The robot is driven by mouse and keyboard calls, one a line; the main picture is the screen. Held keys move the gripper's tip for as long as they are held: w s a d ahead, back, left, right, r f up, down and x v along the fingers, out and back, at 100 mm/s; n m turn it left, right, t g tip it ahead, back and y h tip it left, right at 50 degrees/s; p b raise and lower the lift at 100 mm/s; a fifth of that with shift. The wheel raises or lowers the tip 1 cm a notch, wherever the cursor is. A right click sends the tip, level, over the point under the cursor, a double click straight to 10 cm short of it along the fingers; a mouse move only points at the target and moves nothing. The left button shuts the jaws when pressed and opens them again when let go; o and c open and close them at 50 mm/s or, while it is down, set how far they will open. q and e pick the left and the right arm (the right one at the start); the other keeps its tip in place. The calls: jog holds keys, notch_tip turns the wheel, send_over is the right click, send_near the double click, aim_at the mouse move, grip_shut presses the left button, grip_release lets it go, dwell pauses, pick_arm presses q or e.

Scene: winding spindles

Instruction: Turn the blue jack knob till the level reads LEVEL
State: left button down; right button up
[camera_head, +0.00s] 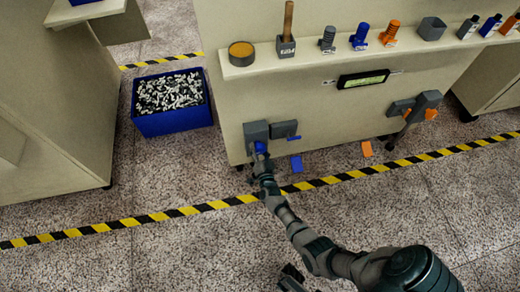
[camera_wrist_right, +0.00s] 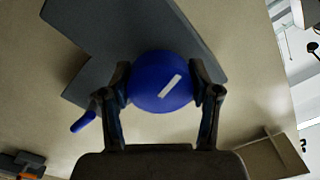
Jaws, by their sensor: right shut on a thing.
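The blue jack knob (camera_head: 260,147) sits on a grey bracket low on the left of the beige cabinet's front. In the right wrist view the knob (camera_wrist_right: 152,72) is a round blue cap with a white index bar slanting up to the right. My right gripper (camera_wrist_right: 163,92) is shut on it, one finger at each side; in the head view the gripper (camera_head: 261,158) hides part of the knob. The level (camera_head: 363,79) is a dark-framed yellow-green window on the cabinet front; its reading is too small to make out. My left gripper is not recognisable in view.
A grey block with orange parts (camera_head: 426,104) is low on the cabinet's right. A shelf (camera_head: 330,60) above holds several small items. A blue bin (camera_head: 172,122) of small parts stands left. Blue (camera_head: 299,165) and orange (camera_head: 366,149) pieces are below. Striped tape crosses the floor.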

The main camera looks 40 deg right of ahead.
jog(key=shift+a+f+n, duration=0.15)
jog(key=shift+f+n, duration=0.1)
jog(key=shift+n, duration=0.55)
jog(key=shift+a+f+n, duration=0.15)
jog(key=shift+f+n, duration=0.05)
jog(key=shift+n, duration=0.6)
jog(key=shift+s+f, duration=0.1)
jog(key=shift+s, duration=0.05)
jog(key=o, duration=1)
jog(key=shift+o, duration=0.7)
jog(key=shift+d, duration=0.1)
jog(key=shift+r, duration=0.25)
jog(key=shift+d, duration=0.1)
jog(key=v, duration=1.2)
